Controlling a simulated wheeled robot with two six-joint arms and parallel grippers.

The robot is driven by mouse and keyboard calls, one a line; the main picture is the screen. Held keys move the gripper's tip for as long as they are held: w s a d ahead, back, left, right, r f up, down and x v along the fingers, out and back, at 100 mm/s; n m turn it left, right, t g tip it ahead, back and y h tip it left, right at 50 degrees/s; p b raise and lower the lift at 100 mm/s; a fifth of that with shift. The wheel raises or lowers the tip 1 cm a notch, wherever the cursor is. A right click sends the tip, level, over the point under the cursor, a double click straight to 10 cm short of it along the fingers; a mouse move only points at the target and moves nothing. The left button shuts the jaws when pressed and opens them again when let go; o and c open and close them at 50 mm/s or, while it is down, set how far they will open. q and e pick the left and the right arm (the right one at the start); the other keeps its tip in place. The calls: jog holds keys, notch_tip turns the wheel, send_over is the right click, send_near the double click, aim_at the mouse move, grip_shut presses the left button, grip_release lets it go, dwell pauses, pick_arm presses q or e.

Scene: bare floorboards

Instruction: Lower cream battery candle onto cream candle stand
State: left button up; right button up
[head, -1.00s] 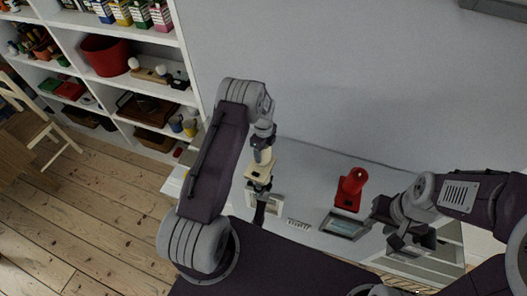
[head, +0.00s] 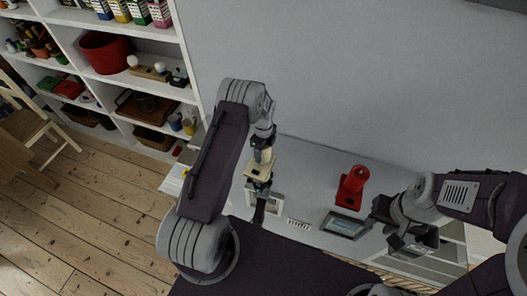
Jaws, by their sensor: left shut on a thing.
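The cream battery candle (head: 262,155) is upright in my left gripper (head: 263,143), which is shut on it. The cream candle stand (head: 258,171) shows directly below the candle, above the back left part of the white table. From this angle I cannot tell whether candle and stand touch. My arm hides part of the area to the left. My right gripper (head: 405,243) is over the right part of the table, apart from the candle and stand; its finger opening is not clear.
A wall rises behind the table (head: 310,165). White shelves (head: 112,93) stand at left.

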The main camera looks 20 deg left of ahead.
pick_arm(q)
jog(key=shift+f+b, duration=0.4)
jog(key=shift+f, duration=0.15)
jog(key=o, duration=1.6)
jog(key=shift+o, duration=0.2)
jog(key=shift+r, duration=0.1)
notch_tip(320, 180, up, 9)
jog(key=shift+b, duration=0.85)
jog(key=shift+r, duration=0.1)
